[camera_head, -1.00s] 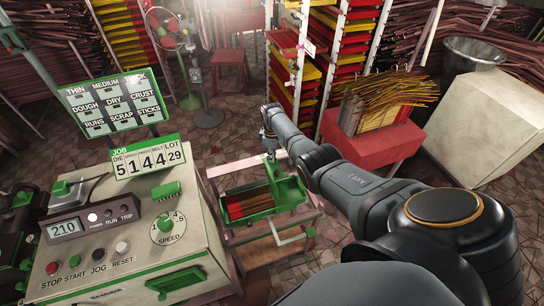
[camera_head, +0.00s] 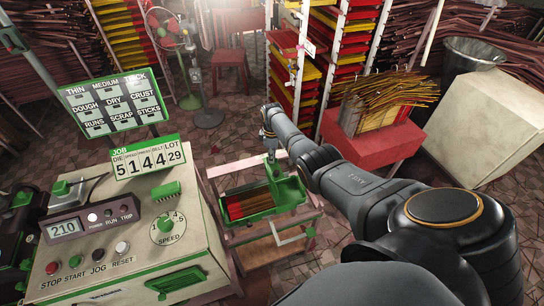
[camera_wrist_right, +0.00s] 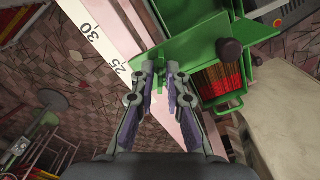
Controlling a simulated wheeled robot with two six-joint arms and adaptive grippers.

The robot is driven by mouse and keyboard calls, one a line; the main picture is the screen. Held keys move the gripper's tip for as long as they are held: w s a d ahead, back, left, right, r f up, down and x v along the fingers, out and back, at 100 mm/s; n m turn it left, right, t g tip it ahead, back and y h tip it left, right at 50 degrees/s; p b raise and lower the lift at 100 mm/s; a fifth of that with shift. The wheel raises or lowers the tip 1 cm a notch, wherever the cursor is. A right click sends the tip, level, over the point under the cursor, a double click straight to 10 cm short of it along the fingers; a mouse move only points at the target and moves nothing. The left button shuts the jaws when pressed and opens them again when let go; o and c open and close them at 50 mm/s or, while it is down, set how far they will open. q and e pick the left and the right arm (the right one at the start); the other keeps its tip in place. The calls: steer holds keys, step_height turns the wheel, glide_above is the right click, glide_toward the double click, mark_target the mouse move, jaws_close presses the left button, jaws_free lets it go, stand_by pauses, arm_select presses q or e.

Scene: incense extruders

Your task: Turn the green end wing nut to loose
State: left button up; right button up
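A small green piece (camera_wrist_right: 161,84), which looks like the end wing nut, shows in the right wrist view between the fingers of my right gripper (camera_wrist_right: 161,72). It sits by a green end plate (camera_wrist_right: 205,45) on the pale bar. The fingers stand apart on either side of it, with gaps; I see no clear grip. In the head view my right gripper (camera_head: 270,143) points down over the green bracket (camera_head: 288,188) on the wooden stand. The nut is too small to tell there.
A dark round knob (camera_wrist_right: 230,50) is close right of my fingers. A scale (camera_wrist_right: 105,50) runs along the bar. The control cabinet (camera_head: 125,240) stands at left, a red box (camera_head: 375,148) behind.

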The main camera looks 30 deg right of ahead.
steer(key=shift+o, duration=1)
steer(key=shift+r, duration=0.15)
step_height(320, 180, up, 12)
steer(key=shift+s+f, duration=0.1)
steer(key=shift+f, duration=0.15)
